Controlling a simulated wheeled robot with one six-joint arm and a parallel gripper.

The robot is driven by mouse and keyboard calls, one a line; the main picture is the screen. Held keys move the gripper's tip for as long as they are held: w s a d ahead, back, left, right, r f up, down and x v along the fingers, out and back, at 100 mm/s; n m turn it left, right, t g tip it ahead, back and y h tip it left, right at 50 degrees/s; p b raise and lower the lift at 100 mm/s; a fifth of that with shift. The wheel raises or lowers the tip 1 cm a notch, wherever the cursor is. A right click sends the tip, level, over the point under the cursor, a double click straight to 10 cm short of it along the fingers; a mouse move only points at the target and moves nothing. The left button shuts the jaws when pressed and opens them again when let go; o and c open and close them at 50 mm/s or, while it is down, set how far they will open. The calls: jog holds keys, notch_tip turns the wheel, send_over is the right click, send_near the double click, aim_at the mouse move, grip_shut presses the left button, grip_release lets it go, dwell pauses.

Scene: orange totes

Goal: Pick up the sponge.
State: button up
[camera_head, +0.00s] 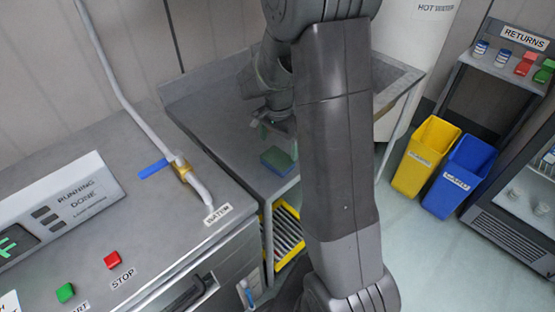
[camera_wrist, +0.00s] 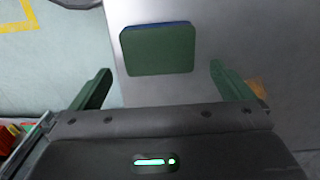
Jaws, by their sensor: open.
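The sponge (camera_head: 278,160) has a green face and a blue layer. It lies on the grey metal counter (camera_head: 205,110), near its front edge in the head view. In the wrist view the sponge (camera_wrist: 158,50) shows its green face, with a blue strip along the far edge. My gripper (camera_wrist: 160,82) is open, with its two green fingers spread wide. The sponge lies ahead of the fingertips and between their lines, with nothing held. In the head view my gripper (camera_head: 272,128) is above the counter just behind the sponge, partly hidden by my arm.
A machine with a blue-handled tap (camera_head: 155,169) and red and green buttons stands at the left. A yellow rack (camera_head: 287,232) is below the counter. Yellow (camera_head: 425,155) and blue (camera_head: 459,175) bins stand at the right. The counter around the sponge looks clear.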

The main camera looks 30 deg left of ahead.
aim_at(278, 158)
jog(key=shift+s+f+p, duration=0.15)
jog(key=shift+f+p, duration=0.15)
jog(key=shift+f, duration=1.2)
jog(key=shift+s+f+p, duration=0.1)
jog(key=shift+f+p, duration=0.2)
jog(key=shift+f, duration=1.2)
jog(key=c, duration=0.8)
